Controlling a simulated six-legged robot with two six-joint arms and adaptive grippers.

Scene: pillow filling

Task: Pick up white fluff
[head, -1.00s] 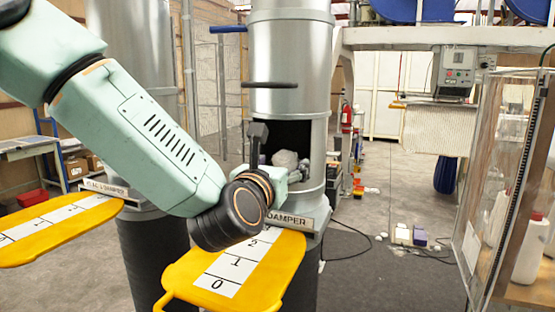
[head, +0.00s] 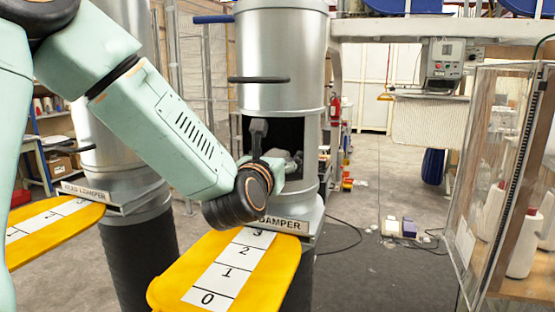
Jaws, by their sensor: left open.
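My left arm reaches in from the left to a dark square opening (head: 284,131) in the middle silvery metal column. My left gripper (head: 292,160) is open at the lower part of this opening, with the wrist in front of it hiding part of the view. I cannot clearly make out white fluff; small greyish shapes at the opening blend with the gripper fingers. My right gripper is not in view.
A yellow damper plate (head: 268,275) marked with numbers juts out below the opening. Another yellow plate (head: 85,218) juts out at the left. A clear-panelled cabinet (head: 490,170) stands at the right. The floor between is mostly open.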

